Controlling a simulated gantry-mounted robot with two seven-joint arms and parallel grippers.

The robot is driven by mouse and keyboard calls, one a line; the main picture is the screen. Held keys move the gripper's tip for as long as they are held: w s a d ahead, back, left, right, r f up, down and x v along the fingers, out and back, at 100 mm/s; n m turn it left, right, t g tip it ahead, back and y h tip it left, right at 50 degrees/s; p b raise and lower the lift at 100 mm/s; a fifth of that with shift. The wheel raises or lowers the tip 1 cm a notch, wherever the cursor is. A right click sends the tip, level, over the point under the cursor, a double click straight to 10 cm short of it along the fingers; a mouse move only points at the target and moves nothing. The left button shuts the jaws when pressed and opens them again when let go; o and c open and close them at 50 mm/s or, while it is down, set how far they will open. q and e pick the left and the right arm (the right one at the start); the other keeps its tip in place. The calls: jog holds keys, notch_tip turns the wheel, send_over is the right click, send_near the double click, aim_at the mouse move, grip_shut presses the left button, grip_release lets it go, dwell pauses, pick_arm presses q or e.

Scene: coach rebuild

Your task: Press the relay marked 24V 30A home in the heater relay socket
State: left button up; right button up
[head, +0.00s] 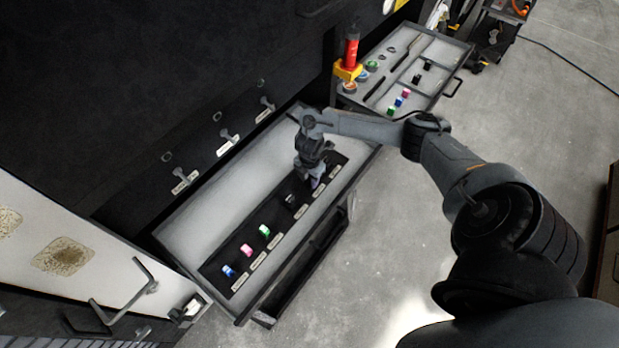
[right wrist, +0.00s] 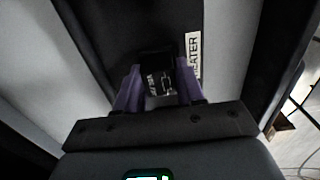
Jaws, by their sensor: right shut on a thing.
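My right gripper (head: 315,184) is over the far end of the black socket strip (head: 213,268) in the open tray. In the right wrist view its purple fingers (right wrist: 158,92) are shut on a black relay (right wrist: 160,84) with pale print and a small diagram. The print is too small to read surely. A white label reading HEATER (right wrist: 194,55) lies on the strip just beside the relay. The socket under the relay is hidden, so I cannot tell whether the relay is seated. My left gripper is not in view.
Along the strip stand a blue relay (head: 228,271), a pink relay (head: 247,250), a green relay (head: 264,231) and a black relay (head: 290,200).

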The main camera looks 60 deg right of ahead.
jog(key=o, duration=1.6)
jog(key=shift+r, duration=0.15)
jog(key=shift+r+p, duration=2.1)
jog(key=shift+p, duration=0.1)
jog(key=shift+r+p, duration=1.35)
